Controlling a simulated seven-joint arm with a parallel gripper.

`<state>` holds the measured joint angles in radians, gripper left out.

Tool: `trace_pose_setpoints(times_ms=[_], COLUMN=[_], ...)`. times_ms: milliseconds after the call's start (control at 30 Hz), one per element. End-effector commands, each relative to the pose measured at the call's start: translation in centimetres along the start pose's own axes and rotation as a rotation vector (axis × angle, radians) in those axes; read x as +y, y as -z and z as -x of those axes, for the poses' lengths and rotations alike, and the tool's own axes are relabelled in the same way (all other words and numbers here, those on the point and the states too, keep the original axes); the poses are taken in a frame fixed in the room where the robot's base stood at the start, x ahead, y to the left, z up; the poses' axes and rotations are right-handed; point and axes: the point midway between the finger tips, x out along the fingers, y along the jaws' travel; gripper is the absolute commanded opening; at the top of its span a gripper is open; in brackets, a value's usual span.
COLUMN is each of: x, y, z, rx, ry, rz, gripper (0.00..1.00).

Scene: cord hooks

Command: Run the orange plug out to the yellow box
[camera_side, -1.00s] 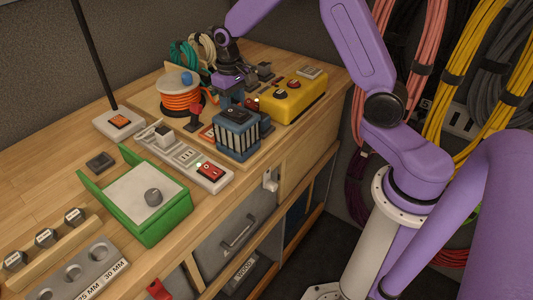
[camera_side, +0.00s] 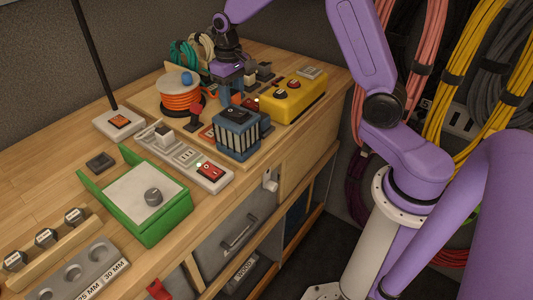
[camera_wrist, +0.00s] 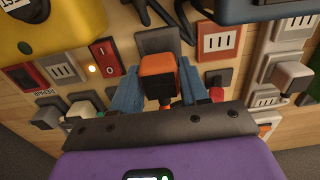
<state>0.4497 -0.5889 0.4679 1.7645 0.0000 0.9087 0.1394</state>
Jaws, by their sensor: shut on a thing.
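My gripper (camera_wrist: 158,92) is shut on the orange plug (camera_wrist: 158,76), which sits between the two blue fingers in the wrist view. In the side view my gripper (camera_side: 232,92) is behind the blue ribbed box and left of the yellow box, with a bit of orange showing at the fingertips. A reel of orange cord (camera_side: 181,98) stands left of my gripper. The cord's run to the plug is hidden.
The blue ribbed box (camera_side: 237,135) stands just in front of my gripper. A power strip (camera_side: 187,156) with a red switch and a green tray (camera_side: 150,195) lie nearer the front. In the wrist view, a red switch (camera_wrist: 105,57) and several sockets lie around the plug.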

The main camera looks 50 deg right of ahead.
Motion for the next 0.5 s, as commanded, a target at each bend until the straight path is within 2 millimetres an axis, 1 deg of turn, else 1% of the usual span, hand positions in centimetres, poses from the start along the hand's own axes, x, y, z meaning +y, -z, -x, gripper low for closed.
trace_pose_setpoints(times_ms=[500], x=[0.0], y=[0.0], z=[1.7], rx=[0.000], ry=[0.000], rz=[0.000], gripper=[0.00])
